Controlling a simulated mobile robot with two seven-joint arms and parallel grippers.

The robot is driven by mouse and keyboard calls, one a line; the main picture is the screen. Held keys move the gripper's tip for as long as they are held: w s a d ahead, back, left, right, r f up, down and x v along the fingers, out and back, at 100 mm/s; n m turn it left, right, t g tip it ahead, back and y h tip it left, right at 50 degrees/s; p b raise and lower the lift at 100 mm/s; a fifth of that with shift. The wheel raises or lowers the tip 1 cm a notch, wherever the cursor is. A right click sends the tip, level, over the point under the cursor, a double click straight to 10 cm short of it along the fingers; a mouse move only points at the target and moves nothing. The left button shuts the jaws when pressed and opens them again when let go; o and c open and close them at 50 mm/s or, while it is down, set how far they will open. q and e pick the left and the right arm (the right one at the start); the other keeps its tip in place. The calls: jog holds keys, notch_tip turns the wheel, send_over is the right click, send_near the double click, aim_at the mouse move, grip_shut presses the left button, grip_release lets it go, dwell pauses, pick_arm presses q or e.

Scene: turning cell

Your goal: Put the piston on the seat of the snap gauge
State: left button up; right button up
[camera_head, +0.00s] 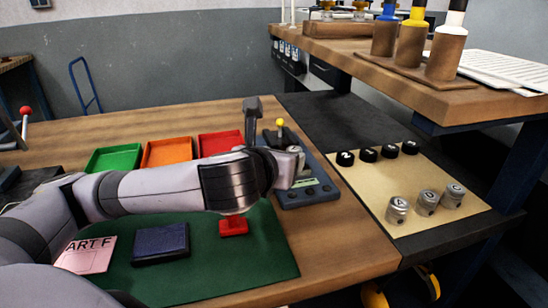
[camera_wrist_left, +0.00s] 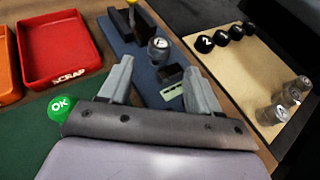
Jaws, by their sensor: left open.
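The snap gauge (camera_head: 308,194) has a blue-grey base and stands at the table's right edge, partly behind my left arm. Its base also shows in the left wrist view (camera_wrist_left: 128,48). A grey metal piston (camera_wrist_left: 158,50) stands upright on the gauge beside a dark block (camera_wrist_left: 172,74); exact seating cannot be told. Its top just shows in the head view (camera_head: 295,150). My left gripper (camera_wrist_left: 160,88) is open and empty, its fingers spread and pointing at the gauge, apart from the piston. In the head view the gripper (camera_head: 288,166) is seen from the side. My right gripper is out of view.
Three more pistons (camera_head: 426,201) and several black caps (camera_head: 368,155) stand on a tan mat (camera_head: 410,228) at right. Green (camera_head: 115,158), orange (camera_head: 168,152) and red (camera_head: 220,143) trays sit behind my arm. A blue pad (camera_head: 160,243) lies on the green mat (camera_head: 215,283).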

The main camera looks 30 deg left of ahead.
pick_arm(q)
jog(key=shift+v, duration=1.75)
